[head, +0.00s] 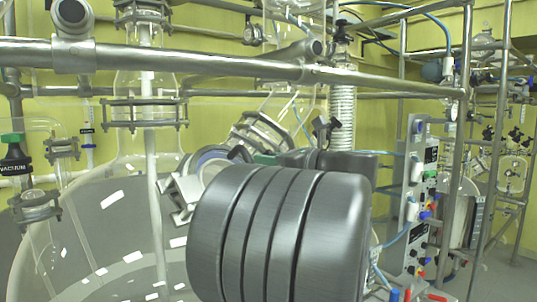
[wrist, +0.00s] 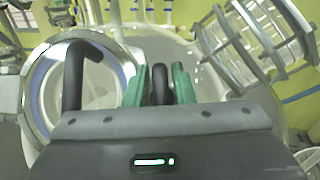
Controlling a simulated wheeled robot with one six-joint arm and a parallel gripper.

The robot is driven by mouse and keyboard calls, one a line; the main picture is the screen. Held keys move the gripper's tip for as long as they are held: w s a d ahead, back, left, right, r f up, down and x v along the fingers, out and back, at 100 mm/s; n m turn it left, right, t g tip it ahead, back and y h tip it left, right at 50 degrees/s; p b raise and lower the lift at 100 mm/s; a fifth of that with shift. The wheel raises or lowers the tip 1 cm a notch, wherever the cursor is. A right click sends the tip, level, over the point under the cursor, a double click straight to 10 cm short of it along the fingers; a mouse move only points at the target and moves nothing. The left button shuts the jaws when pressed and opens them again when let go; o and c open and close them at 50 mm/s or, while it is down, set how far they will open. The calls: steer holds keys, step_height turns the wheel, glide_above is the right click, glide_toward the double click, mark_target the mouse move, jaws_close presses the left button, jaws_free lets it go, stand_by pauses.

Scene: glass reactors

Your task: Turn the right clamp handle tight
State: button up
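In the wrist view, the two green fingers of my gripper (wrist: 160,88) stand on either side of a dark, rounded handle (wrist: 160,76). Narrow gaps seem to show between the handle and the fingers, so it does not look clamped. Another black, bent handle (wrist: 73,75) rises to the left, outside the fingers, in front of a metal clamp ring (wrist: 40,85) with a blue line. In the head view, the ring (head: 210,154) shows behind my arm, with a black handle (head: 240,154) beside it. My arm hides most of my gripper there.
A glass flange with a metal cage (wrist: 258,35) stands close on the right in the wrist view. In the head view, a steel rail (head: 400,80) crosses above my arm. The large glass vessel (head: 105,225) fills the left, and a control panel (head: 418,190) stands right.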

steer(key=shift+w+a, duration=0.1)
steer(key=shift+w, duration=0.05)
jaws_close()
steer(key=shift+f, duration=0.1)
